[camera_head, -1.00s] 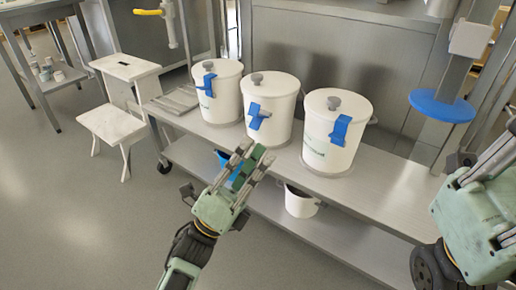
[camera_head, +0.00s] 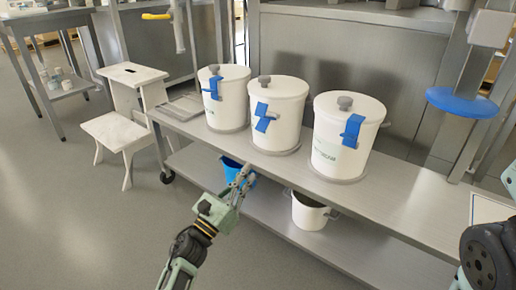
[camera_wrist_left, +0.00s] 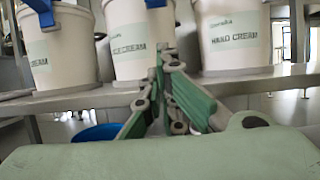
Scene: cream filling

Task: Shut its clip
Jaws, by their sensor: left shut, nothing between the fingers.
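Three white lidded tubs stand in a row on the metal bench: left (camera_head: 228,108), middle (camera_head: 287,108) and right (camera_head: 338,150). Each has a blue clip at its rim. The left clip (camera_head: 214,86) and right clip (camera_head: 352,130) hang down the front. The middle clip (camera_head: 263,117) lies against its tub, with a piece jutting to the side; whether it is fastened is unclear. My left gripper (camera_head: 243,177) is shut and empty, in front of and below the middle tub, apart from it. In the left wrist view, its fingers (camera_wrist_left: 165,85) point at the middle tub. My right gripper is out of view.
The bench (camera_head: 400,203) has a front edge just beyond my left gripper. A blue bucket (camera_head: 233,170) and a white bucket (camera_head: 308,213) stand on its lower shelf. A white step stool (camera_head: 120,130) stands at left. Open floor lies at lower left.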

